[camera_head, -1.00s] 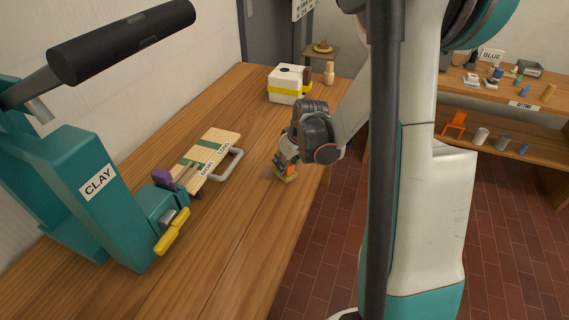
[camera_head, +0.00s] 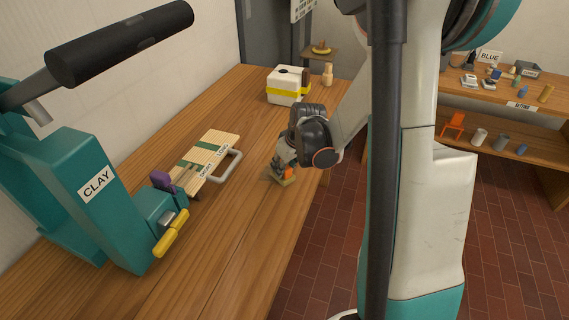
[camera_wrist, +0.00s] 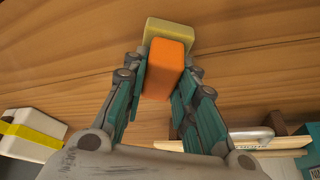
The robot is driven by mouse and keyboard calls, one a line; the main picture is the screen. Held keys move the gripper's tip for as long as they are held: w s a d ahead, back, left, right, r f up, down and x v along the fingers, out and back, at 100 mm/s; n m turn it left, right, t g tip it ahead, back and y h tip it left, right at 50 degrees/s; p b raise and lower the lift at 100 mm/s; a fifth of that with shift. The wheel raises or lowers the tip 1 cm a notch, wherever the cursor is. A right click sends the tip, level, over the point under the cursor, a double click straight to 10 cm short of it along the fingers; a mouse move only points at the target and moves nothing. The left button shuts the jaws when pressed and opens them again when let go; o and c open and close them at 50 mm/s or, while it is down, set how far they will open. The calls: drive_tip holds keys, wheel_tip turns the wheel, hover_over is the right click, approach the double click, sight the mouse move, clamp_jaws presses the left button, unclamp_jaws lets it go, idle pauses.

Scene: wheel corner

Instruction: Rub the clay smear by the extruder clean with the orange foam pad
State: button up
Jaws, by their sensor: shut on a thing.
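My gripper (camera_head: 283,168) is shut on the orange foam pad (camera_wrist: 168,62), an orange block with a pale yellow layer (camera_wrist: 172,30) at its outer end. In the head view the pad (camera_head: 288,173) is low over the table, its yellow end at or very near the wood; I cannot tell if it touches. The teal extruder (camera_head: 120,235), labelled CLAY, stands at the left of the table. A faint darker patch shows just left of the pad in the head view; I cannot tell whether it is the clay smear or shadow. No smear is clear in the wrist view.
A slatted board (camera_head: 215,150) with a grey handle (camera_head: 230,168) lies between extruder and gripper. A white box with a yellow band (camera_head: 285,88) and a small wooden figure (camera_head: 328,75) stand farther back. The table (camera_head: 235,225) in front is bare; shelves (camera_head: 520,145) stand right.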

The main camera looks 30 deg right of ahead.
drive_tip(key=shift+r, duration=0.2)
drive_tip(key=shift+r+p, duration=0.5)
drive_tip(key=shift+r, duration=0.1)
drive_tip(key=shift+w+d+f, duration=0.1)
drive_tip(key=shift+w+d, duration=0.55)
drive_tip(key=shift+d, duration=0.15)
drive_tip(key=shift+w+d+f, duration=0.1)
drive_tip(key=shift+w+d, duration=0.5)
drive_tip(key=shift+d, duration=0.2)
drive_tip(key=shift+f+b, duration=0.45)
drive_tip(key=shift+f, duration=0.15)
drive_tip(key=shift+w+d, duration=0.1)
